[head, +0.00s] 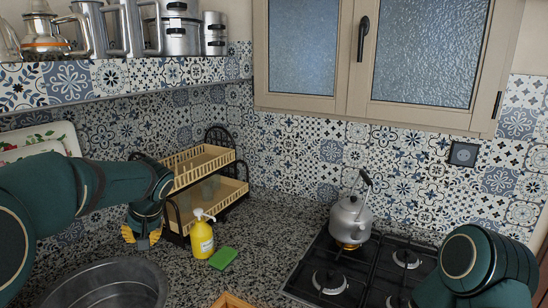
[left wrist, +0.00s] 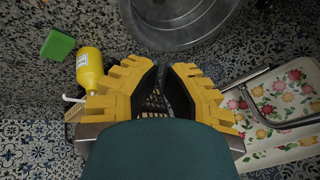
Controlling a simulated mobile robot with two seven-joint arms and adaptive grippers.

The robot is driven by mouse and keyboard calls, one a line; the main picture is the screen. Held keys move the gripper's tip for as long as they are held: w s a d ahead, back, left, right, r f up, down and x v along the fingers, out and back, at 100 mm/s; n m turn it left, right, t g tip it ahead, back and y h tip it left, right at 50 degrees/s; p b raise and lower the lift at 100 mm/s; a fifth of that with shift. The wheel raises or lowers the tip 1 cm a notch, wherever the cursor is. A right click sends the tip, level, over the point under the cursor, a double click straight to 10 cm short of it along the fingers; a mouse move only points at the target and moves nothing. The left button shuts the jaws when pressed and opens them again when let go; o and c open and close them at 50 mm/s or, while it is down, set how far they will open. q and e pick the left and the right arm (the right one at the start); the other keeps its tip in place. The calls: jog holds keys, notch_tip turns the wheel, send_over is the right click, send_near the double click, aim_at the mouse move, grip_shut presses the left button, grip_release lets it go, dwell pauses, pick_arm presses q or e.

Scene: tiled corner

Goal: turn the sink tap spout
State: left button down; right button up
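The sink (head: 66,293) is a round grey metal basin at the lower left of the head view; its rim also shows at the top of the left wrist view (left wrist: 215,35). In the left wrist view a grey curved metal tube (left wrist: 262,117) crosses in front of the flowered tray; it looks like the tap spout, but I cannot be certain. In the head view no tap shows, and my left arm covers that area. My left gripper (head: 142,240) hangs behind the sink, its yellow fingers (left wrist: 165,68) slightly apart with nothing between them. My right gripper is out of frame.
A yellow soap bottle (head: 202,238) and green sponge (head: 222,258) stand right of my left gripper. A dish rack (head: 205,165) is behind it. A flowered tray (head: 42,140) leans at the left wall. The kettle (head: 350,222) sits on the hob (head: 318,262).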

pick_arm(q)
jog(key=s+d+f+m+h, duration=0.15)
jog(key=d+f, duration=0.25)
jog(key=f, duration=0.5)
jog(key=s+d+f+g+h+b, duration=0.1)
jog(key=s+d+f+h, duration=0.2)
jog(key=f, duration=0.6)
jog(key=s+d+f+m+h, duration=0.1)
jog(key=s+d+f, duration=0.1)
jog(key=d+f, duration=0.5)
jog(key=s+d+f+h, duration=0.1)
jog(key=s+d+f, duration=0.1)
jog(key=s+f, duration=0.2)
jog(key=s+d+f+n+h+b, duration=0.1)
jog(key=s+d+f, duration=0.2)
jog(key=s+f, duration=0.2)
jog(key=s+d+f+n+h, duration=0.1)
jog(key=s+d+f, duration=0.1)
jog(key=s+f, duration=0.3)
jog(key=s, duration=0.3)
jog(key=shift+d, duration=0.15)
